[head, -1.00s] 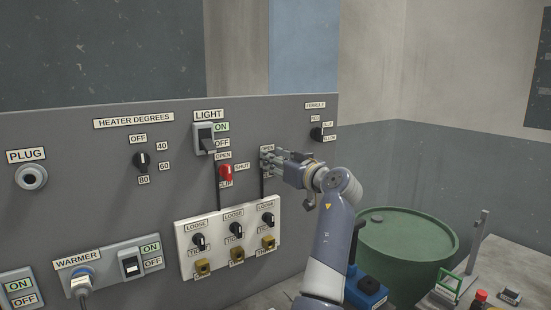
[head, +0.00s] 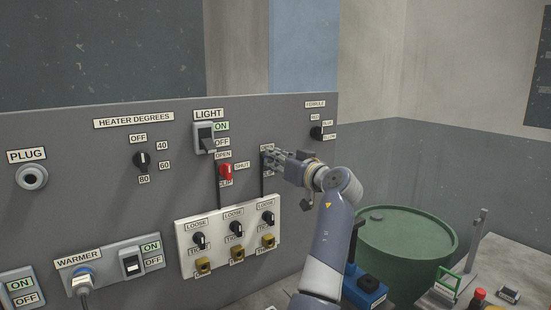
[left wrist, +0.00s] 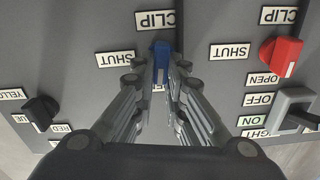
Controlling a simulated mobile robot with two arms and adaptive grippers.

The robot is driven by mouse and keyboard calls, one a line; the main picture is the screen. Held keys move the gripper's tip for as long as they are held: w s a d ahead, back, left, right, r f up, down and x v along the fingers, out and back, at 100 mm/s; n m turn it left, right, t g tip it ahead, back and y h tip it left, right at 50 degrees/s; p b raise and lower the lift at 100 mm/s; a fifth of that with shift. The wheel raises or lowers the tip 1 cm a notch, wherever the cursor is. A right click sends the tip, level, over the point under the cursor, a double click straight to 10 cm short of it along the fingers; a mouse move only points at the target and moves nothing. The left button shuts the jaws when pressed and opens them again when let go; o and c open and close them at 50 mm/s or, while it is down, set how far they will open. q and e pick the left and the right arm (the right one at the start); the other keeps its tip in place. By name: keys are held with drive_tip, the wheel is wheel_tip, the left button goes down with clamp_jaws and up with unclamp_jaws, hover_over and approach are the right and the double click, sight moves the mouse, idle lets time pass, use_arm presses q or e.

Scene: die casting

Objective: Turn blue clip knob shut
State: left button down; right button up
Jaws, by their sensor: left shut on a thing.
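The blue clip knob (left wrist: 161,58) shows in the left wrist view, upright in the picture between two SHUT labels. A CLIP label (left wrist: 155,20) is above it, and a label below it is mostly hidden. My left gripper (left wrist: 160,68) has a finger on each side of the knob and is shut on it. In the head view my left gripper (head: 269,158) reaches the panel from the right, and its fingers hide the knob. My right gripper is in neither view.
A red clip knob (head: 225,172) sits left of the gripper on the grey panel (head: 75,210). A white plate (head: 218,248) with black knobs is below. A black ferrule knob (head: 316,133) is at upper right. A green drum (head: 405,250) stands at right.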

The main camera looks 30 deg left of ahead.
use_arm(q)
drive_tip(key=shift+w+d+f+m+p, duration=0.1)
drive_tip(key=shift+w+f+m+p, duration=0.15)
drive_tip(key=shift+m+p, duration=1.75)
drive_tip(key=shift+w+d+f+m+p, duration=0.15)
drive_tip(key=shift+m+p, duration=0.65)
drive_tip(key=shift+m, duration=2.35)
drive_tip(key=shift+w+f+m+p, duration=0.25)
drive_tip(key=shift+m+p, duration=1.15)
drive_tip(key=shift+m, duration=1.15)
drive_tip(key=shift+f, duration=0.15)
drive_tip(key=c, duration=1.6)
unclamp_jaws()
drive_tip(key=shift+c, duration=0.2)
drive_tip(key=v, duration=1.2)
